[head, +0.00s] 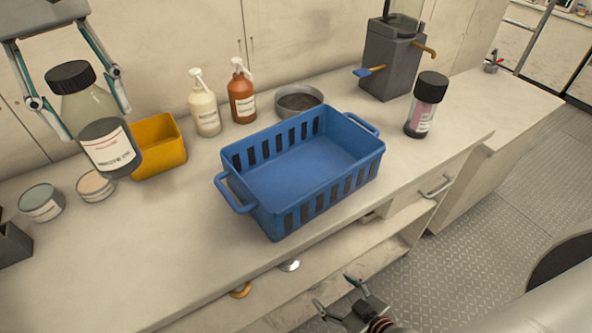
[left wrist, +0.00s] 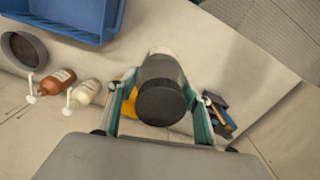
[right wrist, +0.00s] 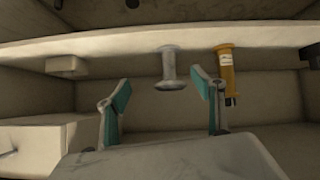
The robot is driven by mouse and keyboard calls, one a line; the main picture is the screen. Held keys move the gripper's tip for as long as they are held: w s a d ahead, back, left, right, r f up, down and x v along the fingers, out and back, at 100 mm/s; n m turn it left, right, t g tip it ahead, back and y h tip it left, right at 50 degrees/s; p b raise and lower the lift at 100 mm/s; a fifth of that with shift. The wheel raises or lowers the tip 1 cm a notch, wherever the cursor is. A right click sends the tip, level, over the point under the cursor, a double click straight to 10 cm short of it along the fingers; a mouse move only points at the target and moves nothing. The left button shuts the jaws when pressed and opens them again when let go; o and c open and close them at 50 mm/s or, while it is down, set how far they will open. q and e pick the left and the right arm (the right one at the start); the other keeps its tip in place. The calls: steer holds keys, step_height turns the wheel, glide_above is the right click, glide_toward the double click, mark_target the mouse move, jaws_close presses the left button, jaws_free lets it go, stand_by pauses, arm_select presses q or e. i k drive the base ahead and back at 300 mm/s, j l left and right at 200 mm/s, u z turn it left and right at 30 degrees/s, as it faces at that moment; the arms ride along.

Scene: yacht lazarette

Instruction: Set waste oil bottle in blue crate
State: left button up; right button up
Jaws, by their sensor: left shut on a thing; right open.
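The waste oil bottle (head: 98,128) is a clear grey-green bottle with dark contents, a black cap and a white label. My left gripper (head: 88,106) is shut on it and holds it slightly tilted above the counter, left of the blue crate. Its black cap (left wrist: 162,98) shows between the fingers in the left wrist view. The blue crate (head: 262,203) stands empty on the counter, with slotted walls and two end handles; a corner of it (left wrist: 75,22) shows in the left wrist view. My right gripper (head: 340,297) is open and empty, low in front of the counter.
A yellow bin (head: 162,150) stands just behind the held bottle. Two pump bottles (head: 204,105) (head: 241,92), a grey bowl (head: 299,100) and a black-capped bottle (head: 425,105) stand around the crate. Two round tins (head: 41,203) (head: 95,187) sit at left. The front counter is clear.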

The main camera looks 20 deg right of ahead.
mark_target(326, 166)
steer(key=i+l+u, duration=0.1)
steer(key=l+u, duration=0.15)
steer(key=l, duration=1.05)
steer(key=l+u, duration=0.3)
steer(key=l, duration=1)
